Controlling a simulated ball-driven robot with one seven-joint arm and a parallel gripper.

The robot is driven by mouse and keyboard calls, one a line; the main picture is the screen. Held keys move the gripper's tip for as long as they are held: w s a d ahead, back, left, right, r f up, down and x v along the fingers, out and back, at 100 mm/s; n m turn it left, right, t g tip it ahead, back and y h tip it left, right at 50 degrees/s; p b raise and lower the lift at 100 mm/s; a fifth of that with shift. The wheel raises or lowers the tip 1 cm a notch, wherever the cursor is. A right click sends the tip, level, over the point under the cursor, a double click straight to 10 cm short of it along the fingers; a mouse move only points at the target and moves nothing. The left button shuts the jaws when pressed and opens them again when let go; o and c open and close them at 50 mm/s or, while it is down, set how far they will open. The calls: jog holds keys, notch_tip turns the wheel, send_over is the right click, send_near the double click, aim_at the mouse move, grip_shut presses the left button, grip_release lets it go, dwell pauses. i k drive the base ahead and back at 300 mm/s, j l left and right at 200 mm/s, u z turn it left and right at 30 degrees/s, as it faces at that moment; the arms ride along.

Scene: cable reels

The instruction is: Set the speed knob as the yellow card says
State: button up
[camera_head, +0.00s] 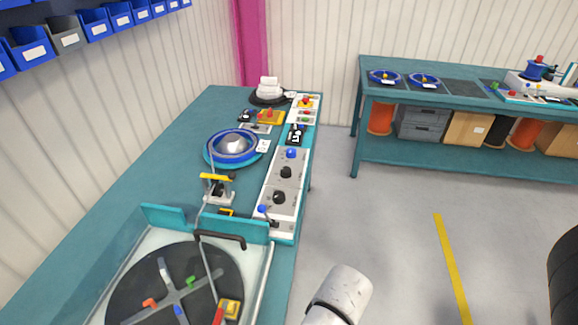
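A pale control panel (265,222) runs along the right edge of the teal bench. It carries two black knobs, a farther knob (286,172) and a nearer knob (279,197). Their pointer positions and any labels are too small to read, so I cannot tell which is the speed knob. A blue ball-topped control (291,152) sits beyond them and another blue ball (262,208) sits at the near end. I cannot make out a yellow card with readable writing. My gripper is not in view; a white link of my arm shows at the bottom, right of the bench.
A teal-walled bay with a black turntable (125,300) is at the near end. A dark handle (220,237) stands at its far wall. A blue reel (220,146) and a yellow-topped guide (216,178) stand left of the panel. Another bench (450,77) is back right; open floor lies between.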

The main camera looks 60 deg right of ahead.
aim_at(287, 172)
jog(key=l+u, duration=0.1)
jog(key=l, duration=1.3)
